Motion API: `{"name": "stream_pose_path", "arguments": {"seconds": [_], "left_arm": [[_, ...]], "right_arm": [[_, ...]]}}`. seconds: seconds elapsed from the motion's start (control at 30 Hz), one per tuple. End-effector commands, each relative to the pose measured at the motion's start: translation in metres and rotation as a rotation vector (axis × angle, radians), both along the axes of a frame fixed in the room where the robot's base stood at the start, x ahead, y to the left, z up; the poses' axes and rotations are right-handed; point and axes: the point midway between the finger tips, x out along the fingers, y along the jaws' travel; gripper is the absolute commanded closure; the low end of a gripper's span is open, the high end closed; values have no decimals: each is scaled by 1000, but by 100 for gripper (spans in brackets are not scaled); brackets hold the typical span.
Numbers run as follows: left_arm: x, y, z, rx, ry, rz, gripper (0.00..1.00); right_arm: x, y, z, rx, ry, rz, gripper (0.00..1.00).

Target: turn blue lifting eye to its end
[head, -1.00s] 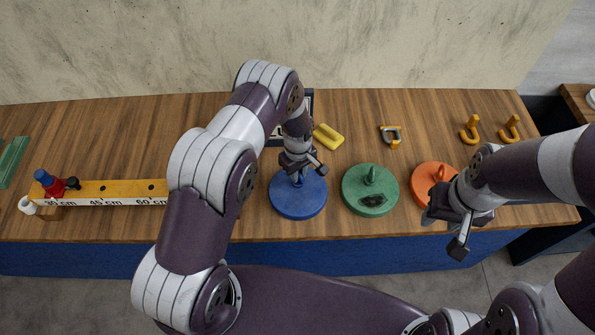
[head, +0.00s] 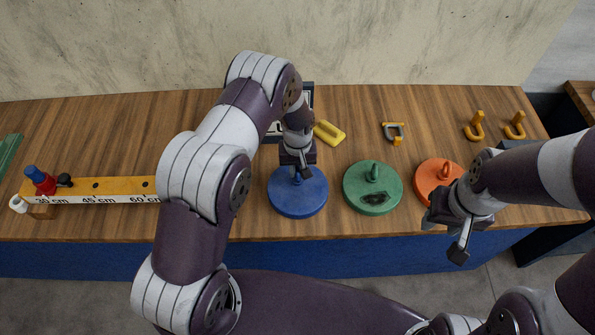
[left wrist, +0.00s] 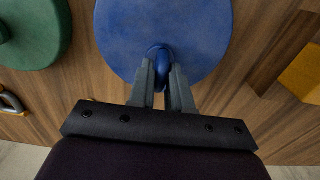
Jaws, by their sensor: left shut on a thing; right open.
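The blue disc (head: 297,200) lies on the wooden table, in the middle of the head view. Its blue lifting eye (left wrist: 162,62) stands at the disc's centre in the left wrist view, between the two fingers. My left gripper (left wrist: 164,72) is shut on the lifting eye from above. In the head view my left gripper (head: 299,174) hides most of the eye. My right gripper (head: 442,236) is open and empty, in front of the orange disc and over the table's front edge.
A green disc (head: 361,199) and an orange disc (head: 428,184), each with an eye, stand to the right. A yellow ruler bar (head: 120,186) with a red and blue piece (head: 40,180) lies at left. A yellow block (head: 328,133), a shackle (head: 393,130) and yellow hooks (head: 474,127) lie behind.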

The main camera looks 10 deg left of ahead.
Motion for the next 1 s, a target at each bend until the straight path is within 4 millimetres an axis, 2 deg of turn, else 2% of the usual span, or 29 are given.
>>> {"name": "stream_pose_path", "arguments": {"seconds": [0.03, 0.3, 1.0], "left_arm": [[-1, 0, -4, 0, 2, -40, 100], [-2, 0, -4, 0, 4, -296, 100], [-2, 0, -3, -1, 5, -957, 100]], "right_arm": [[0, 0, -7, 0, 0, 0, 57], [0, 0, -21, 0, 0, 0, 57], [0, 0, -47, 0, 0, 0, 57]]}}
